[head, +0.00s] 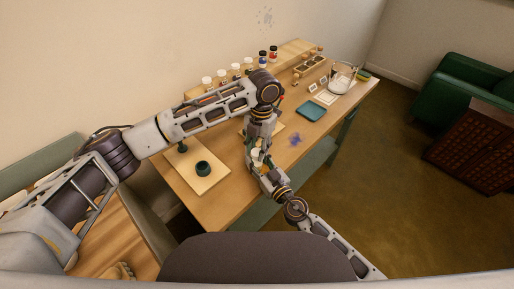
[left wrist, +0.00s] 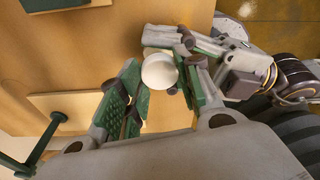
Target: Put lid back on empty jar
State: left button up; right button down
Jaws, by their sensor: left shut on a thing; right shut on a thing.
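My two grippers meet over the front of the table in the head view. A white round lid (left wrist: 159,71) sits between the fingers of my left gripper (left wrist: 160,90); a small white spot of it (head: 257,155) shows in the head view. My left gripper (head: 256,150) is shut on the lid. My right gripper (head: 264,170) comes in from the lower right, and its fingers (left wrist: 180,60) are close beside the lid in the left wrist view. It is shut on the jar, whose body is mostly hidden by fingers and lid. I cannot tell whether the lid is seated on it.
Several white-lidded jars (head: 222,76) stand in a row at the back. A blue tray (head: 311,111) and glass pitcher (head: 341,77) are at the right. A blue stain (head: 295,140) marks the bare tabletop.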

pick_arm(q)
jog(key=m, duration=0.5)
jog(key=shift+t+y, duration=0.3)
jog(key=o, duration=0.7)
jog(key=shift+r, duration=0.1)
jog(key=shift+r, duration=2.15)
jog(key=shift+c, duration=0.4)
